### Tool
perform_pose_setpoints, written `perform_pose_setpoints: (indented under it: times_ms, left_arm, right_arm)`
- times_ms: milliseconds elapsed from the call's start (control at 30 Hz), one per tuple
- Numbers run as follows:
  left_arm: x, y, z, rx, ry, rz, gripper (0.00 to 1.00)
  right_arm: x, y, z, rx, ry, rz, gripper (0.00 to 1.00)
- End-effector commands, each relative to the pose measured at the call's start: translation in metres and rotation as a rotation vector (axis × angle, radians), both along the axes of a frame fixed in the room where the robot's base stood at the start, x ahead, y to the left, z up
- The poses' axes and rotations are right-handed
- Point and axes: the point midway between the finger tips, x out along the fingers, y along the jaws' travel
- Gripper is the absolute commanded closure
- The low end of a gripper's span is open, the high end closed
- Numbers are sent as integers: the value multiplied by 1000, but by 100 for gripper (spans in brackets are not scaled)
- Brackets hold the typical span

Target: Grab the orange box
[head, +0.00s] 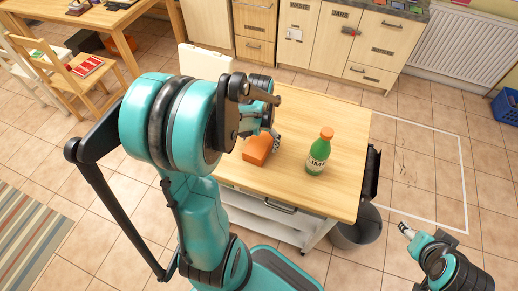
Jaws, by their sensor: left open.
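The orange box (256,150) lies on the wooden top of a cart (340,190), near its left side. My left gripper (276,141) is open at the box's right upper edge; I cannot tell whether it touches the box. My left arm hides part of the area to the left of the box. My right gripper (405,231) is at the lower right, away from the cart and over the floor; its jaws are too small to read.
A green bottle (318,153) with an orange cap stands upright right of the box. A grey bin (357,232) stands on the floor by the cart's right side. Kitchen cabinets (330,40) line the back.

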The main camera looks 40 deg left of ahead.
Motion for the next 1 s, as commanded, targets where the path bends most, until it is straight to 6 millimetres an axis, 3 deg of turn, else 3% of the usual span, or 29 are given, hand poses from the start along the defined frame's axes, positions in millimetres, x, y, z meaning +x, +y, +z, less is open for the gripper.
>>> perform_pose_setpoints:
  times_ms: [100,300,533,833,1000]
  left_arm:
    - [0,0,-14,0,0,0,11]
    - [0,0,-13,0,0,0,11]
    - [0,0,-13,0,-1,0,71]
    - [0,0,-12,0,-1,0,71]
    - [0,0,-1,0,-1,0,71]
  right_arm:
    - [0,0,-7,0,0,0,46]
    - [0,0,-5,0,0,0,46]
    - [0,0,-5,0,0,0,46]
    - [0,0,-5,0,0,0,46]
    - [0,0,1,0,0,0,46]
